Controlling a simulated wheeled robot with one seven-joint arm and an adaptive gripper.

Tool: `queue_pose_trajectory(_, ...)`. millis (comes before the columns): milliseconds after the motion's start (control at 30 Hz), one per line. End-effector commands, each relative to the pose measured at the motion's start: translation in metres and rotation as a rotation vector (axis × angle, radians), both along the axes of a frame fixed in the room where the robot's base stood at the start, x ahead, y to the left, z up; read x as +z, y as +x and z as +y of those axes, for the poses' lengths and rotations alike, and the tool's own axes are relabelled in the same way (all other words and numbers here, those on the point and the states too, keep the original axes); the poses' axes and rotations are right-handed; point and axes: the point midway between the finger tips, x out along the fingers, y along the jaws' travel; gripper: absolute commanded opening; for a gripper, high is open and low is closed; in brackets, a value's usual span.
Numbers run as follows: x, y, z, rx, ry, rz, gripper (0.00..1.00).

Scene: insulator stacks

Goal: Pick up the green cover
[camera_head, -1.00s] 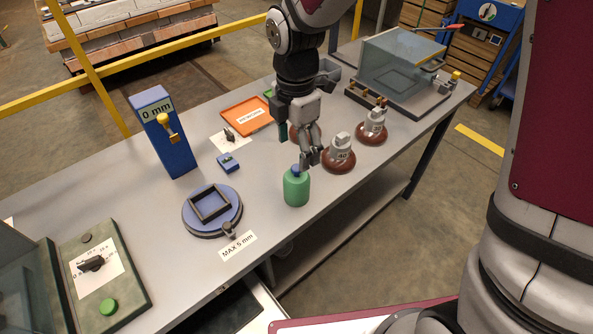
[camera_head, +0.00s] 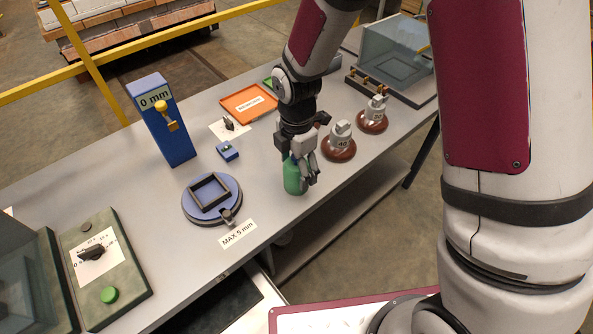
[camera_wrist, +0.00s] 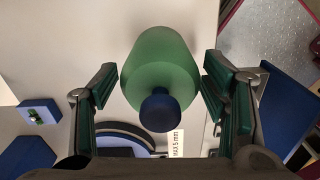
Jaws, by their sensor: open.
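The green cover (camera_head: 291,181) is a rounded, bottle-shaped piece with a dark blue knob, standing upright on the grey table. In the wrist view the cover (camera_wrist: 160,55) sits in the middle, with its blue knob (camera_wrist: 159,110) toward me. My gripper (camera_head: 302,176) is at the cover from above and partly hides it in the head view. In the wrist view my gripper (camera_wrist: 160,78) is open, with one finger on each side of the cover.
Brown-based insulators (camera_head: 340,148) stand close to the right of my gripper. A round blue stand with a black square frame (camera_head: 211,195) is to the left. A blue "0 mm" block (camera_head: 163,128) and an orange tray (camera_head: 245,101) are farther back.

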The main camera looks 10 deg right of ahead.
Motion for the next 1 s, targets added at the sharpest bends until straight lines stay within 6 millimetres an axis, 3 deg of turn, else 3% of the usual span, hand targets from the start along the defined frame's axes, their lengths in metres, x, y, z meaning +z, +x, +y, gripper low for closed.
queue_pose_trajectory(167,0.0,0.0,0.0,0.0,0.0,0.0,0.68)
queue_pose_trajectory(300,0.0,0.0,0.0,0.0,0.0,0.0,0.36)
queue_pose_trajectory(333,0.0,0.0,0.0,0.0,0.0,0.0,0.33)
queue_pose_trajectory(767,0.007,0.0,0.0,-0.001,0.0,-0.001,0.33)
queue_pose_trajectory(1000,0.035,0.001,0.0,-0.002,0.002,-0.003,0.33)
